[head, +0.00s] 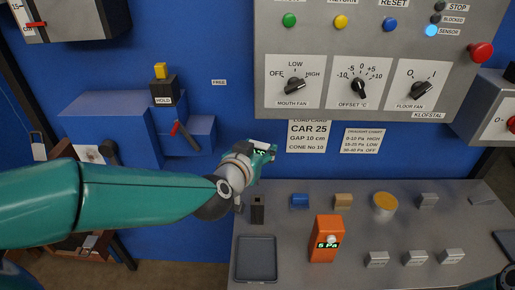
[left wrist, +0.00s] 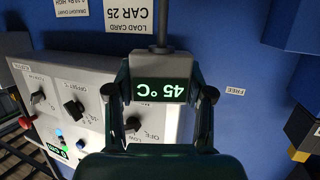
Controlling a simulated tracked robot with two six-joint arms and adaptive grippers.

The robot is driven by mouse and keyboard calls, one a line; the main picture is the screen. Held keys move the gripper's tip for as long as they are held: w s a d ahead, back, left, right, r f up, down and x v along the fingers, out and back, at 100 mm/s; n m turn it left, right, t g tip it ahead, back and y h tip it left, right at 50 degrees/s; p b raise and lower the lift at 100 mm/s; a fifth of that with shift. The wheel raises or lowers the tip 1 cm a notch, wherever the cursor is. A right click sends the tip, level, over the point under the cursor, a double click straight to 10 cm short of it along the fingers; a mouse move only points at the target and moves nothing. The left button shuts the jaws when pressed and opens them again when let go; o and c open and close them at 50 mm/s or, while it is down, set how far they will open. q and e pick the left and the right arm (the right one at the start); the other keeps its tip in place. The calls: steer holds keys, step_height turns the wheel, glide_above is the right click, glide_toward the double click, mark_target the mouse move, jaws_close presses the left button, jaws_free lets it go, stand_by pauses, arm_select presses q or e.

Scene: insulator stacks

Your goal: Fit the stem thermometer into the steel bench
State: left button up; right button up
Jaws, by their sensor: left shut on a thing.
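My left gripper (head: 264,151) is in front of the blue wall, above the back left of the steel bench (head: 290,268). It is shut on the stem thermometer (left wrist: 160,91), whose green display reads 45 °C, upside down in the left wrist view. The thermometer's grey stem (left wrist: 160,28) runs out from the body past the fingers toward the top of that view; its tip is out of frame. In the head view the thermometer is mostly hidden by the gripper.
On the bench are an orange 5 Pa meter (head: 326,240), a dark tray (head: 256,258), a blue block (head: 299,202), a tan block (head: 343,201), a round yellow-topped piece (head: 384,206) and several grey blocks. A control panel (head: 385,105) hangs behind; a blue HOLD lever box (head: 190,134) is left.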

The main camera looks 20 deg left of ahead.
arm_select(q)
steer(key=b, duration=0.4)
glide_above(258, 183)
steer(key=shift+w+a+f, duration=0.1)
steer(key=shift+w+f, duration=0.05)
steer(key=shift+f, duration=1.1)
steer(key=shift+w+f, duration=0.1)
steer(key=shift+f, duration=1.1)
steer(key=shift+p, duration=0.3)
step_height(258, 183, down, 9)
steer(key=b, duration=0.8)
stand_by(2.0)
steer(key=o, duration=1.3)
steer(key=shift+f, duration=0.1)
steer(key=shift+c, duration=0.2)
steer(key=shift+s, duration=0.1)
steer(key=v, duration=1.1)
steer(key=shift+s, duration=0.4)
